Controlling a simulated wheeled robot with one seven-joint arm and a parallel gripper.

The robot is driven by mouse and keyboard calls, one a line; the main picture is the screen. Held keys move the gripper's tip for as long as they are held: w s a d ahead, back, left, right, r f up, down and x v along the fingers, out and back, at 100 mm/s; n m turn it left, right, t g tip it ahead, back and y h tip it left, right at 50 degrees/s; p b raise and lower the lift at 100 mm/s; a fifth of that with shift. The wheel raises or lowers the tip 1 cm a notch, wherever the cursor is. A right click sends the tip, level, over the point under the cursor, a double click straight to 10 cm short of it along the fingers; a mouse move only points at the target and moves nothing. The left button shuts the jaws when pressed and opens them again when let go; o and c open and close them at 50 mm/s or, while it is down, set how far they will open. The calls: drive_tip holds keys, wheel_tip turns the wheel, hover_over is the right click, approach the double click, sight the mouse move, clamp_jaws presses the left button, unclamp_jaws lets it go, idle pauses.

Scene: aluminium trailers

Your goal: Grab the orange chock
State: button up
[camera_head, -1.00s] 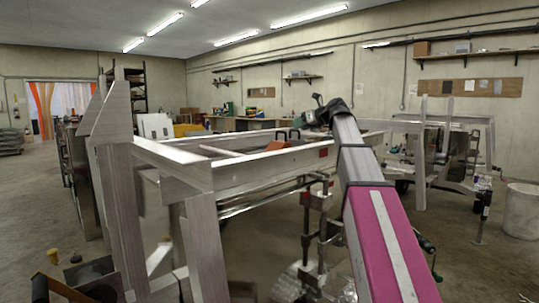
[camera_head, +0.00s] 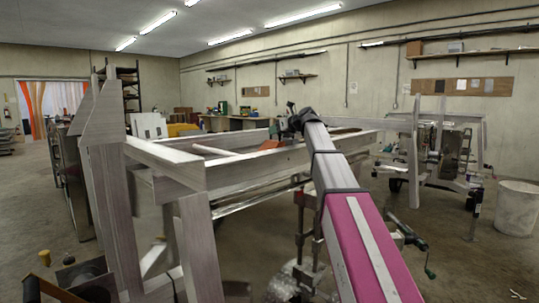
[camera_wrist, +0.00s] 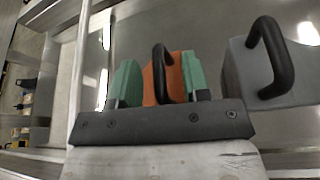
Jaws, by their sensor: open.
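The orange chock (camera_wrist: 161,80) has a black loop handle and sits on a grey metal surface in the wrist view. My gripper (camera_wrist: 159,68) has green finger pads, one on each side of the chock. The jaws are open around it; I cannot tell whether either pad touches it. The chock's near end is hidden by the dark gripper bar. In the head view the orange chock (camera_head: 270,144) shows small on the trailer frame, just left of and below my gripper (camera_head: 290,122).
A grey block (camera_wrist: 270,72) with a black handle stands close to the right of my gripper. The trailer's aluminium frame (camera_head: 255,168) runs beneath my arm, with a tall upright (camera_head: 105,170) at left. A white bin (camera_head: 516,208) stands far right.

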clamp_jaws()
idle(1.4)
